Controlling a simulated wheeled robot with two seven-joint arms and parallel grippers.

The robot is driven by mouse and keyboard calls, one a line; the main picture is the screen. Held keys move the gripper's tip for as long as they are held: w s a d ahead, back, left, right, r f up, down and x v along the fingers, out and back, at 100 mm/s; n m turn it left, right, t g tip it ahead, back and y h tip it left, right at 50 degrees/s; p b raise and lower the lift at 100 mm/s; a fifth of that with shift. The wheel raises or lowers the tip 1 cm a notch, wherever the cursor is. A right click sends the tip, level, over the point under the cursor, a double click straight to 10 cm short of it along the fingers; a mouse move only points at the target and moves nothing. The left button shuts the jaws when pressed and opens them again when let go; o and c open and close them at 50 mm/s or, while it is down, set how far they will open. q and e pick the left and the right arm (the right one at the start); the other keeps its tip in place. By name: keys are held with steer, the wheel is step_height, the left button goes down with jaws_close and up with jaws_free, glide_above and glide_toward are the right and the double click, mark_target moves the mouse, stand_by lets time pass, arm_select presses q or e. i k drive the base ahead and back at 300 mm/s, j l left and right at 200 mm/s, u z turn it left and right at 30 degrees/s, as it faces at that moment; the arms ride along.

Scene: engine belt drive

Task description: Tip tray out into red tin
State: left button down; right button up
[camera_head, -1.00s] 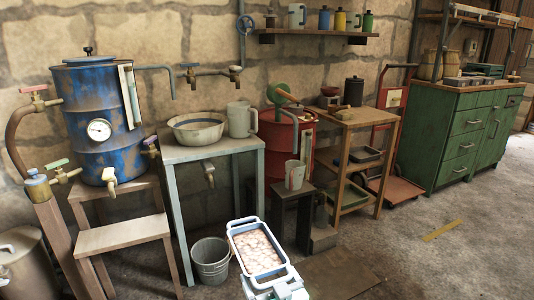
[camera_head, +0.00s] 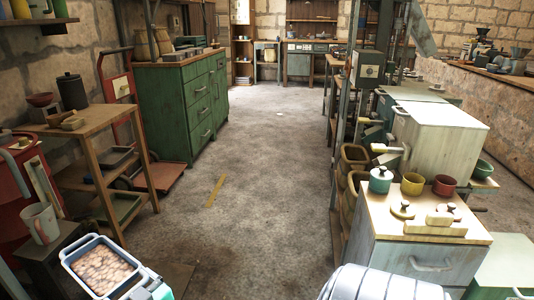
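The tray (camera_head: 79,250) is a deep pale-rimmed container with a handle at its far end, at the lower left. It is filled with small brown rounded pieces (camera_head: 103,269) and looks about level. My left gripper (camera_head: 138,288) meets its near end and appears shut on it, holding it above the floor. My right gripper is not in view. A small dark-red tin or pot (camera_head: 445,186) stands on the wooden-topped cabinet at the right, well away from the tray. Its inside is hard to see.
Beside it are a yellow pot (camera_head: 412,184), a green lidded pot (camera_head: 380,180) and wooden-handled pieces. A pale mug (camera_head: 40,223) stands on a stool near the tray, beside a wooden shelf stand (camera_head: 95,120). The central floor (camera_head: 262,180) is open toward the back.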

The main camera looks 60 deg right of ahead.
mark_target(443, 186)
steer(key=z, duration=1.25)
